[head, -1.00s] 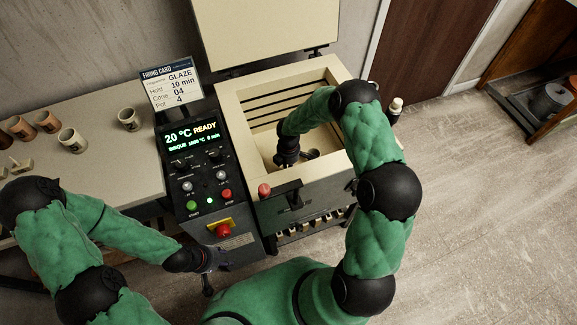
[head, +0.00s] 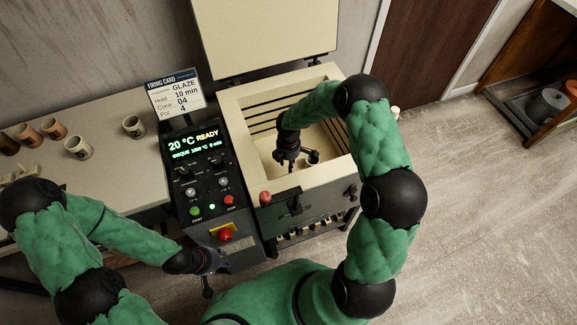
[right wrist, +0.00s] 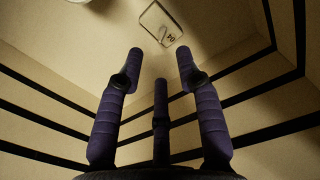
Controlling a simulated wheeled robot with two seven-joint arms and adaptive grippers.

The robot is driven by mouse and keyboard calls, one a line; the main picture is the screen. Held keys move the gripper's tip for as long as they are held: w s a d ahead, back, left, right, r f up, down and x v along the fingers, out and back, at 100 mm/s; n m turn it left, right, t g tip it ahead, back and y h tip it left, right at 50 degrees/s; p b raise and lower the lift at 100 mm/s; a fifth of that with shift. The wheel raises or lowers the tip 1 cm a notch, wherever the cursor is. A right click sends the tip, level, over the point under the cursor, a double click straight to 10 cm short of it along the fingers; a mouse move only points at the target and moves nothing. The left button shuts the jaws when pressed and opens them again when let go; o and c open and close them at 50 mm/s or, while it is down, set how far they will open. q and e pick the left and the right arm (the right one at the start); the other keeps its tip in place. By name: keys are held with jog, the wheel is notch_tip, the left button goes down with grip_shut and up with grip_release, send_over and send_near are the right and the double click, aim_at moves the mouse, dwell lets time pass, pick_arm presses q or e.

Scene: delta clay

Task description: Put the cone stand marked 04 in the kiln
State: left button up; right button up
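The cone stand marked 04 (right wrist: 161,24) is a small pale plate on the kiln floor in the right wrist view, beyond my fingertips, its number upside down. The kiln (head: 240,110) is open, with its lid raised, in the head view. My right gripper (head: 289,166) is inside the kiln chamber. In the right wrist view its fingers (right wrist: 160,65) are spread, with nothing between them and apart from the stand. My left gripper (head: 214,274) is low in front of the control panel; its finger opening is unclear.
The control panel (head: 205,175) reads 20 °C READY. A firing card (head: 175,95) stands behind it. Several cups, one of them here (head: 79,147), stand on the left table (head: 110,175).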

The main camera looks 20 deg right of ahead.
jog(key=shift+r+p, duration=0.75)
jog(key=shift+r, duration=1.85)
